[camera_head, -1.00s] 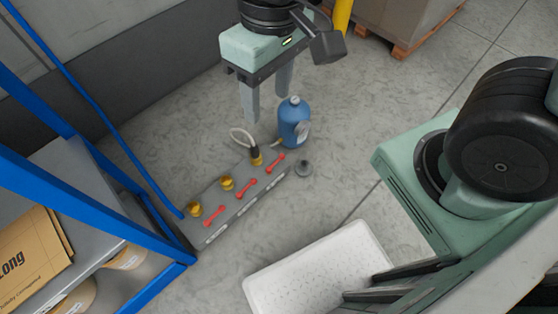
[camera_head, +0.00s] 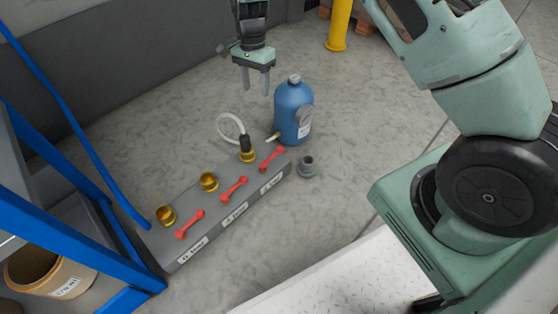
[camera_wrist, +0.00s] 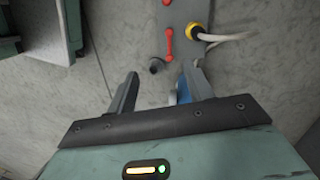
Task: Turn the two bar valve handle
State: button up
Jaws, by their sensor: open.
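A grey manifold block (camera_head: 215,215) lies on the floor with three red bar handles on top: a near-left one (camera_head: 190,224), a middle one (camera_head: 234,189) and a far-right one (camera_head: 271,159). Each has a white label on the front face, too small to read surely. My gripper (camera_head: 258,92) is open and empty, pointing down above the floor behind the block, left of the blue bottle's top and apart from the handles. In the wrist view, the far-right handle (camera_wrist: 169,42) shows ahead, beyond the open fingers (camera_wrist: 162,75).
A blue bottle (camera_head: 293,112) stands at the block's far end, with a small grey fitting (camera_head: 308,166) beside it. Brass fittings and a looped white hose (camera_head: 228,124) line the block's back. A blue rack (camera_head: 80,245) is at left; a yellow post (camera_head: 340,25) stands behind.

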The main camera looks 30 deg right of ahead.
aim_at(279, 147)
jog(key=w+d+f+m+h+b, duration=0.1)
jog(key=w+d+f+m+b, duration=0.2)
jog(key=f, duration=0.6)
jog(key=w+d+f+m+b, duration=0.1)
jog(key=d+f+b, duration=0.3)
jog(key=f, duration=0.4)
jog(key=s+f+b, duration=0.1)
jog(key=f+b, duration=0.1)
jog(key=f, duration=0.3)
jog(key=s+f+b, duration=0.1)
jog(key=f+b, duration=0.2)
jog(key=f, duration=0.3)
jog(key=s+f+b, duration=0.1)
jog(key=f+b, duration=0.2)
jog(key=f, duration=0.2)
jog(key=shift+d+f, duration=0.25)
jog(key=shift+d, duration=0.15)
jog(key=shift+s, duration=0.1)
grip_shut()
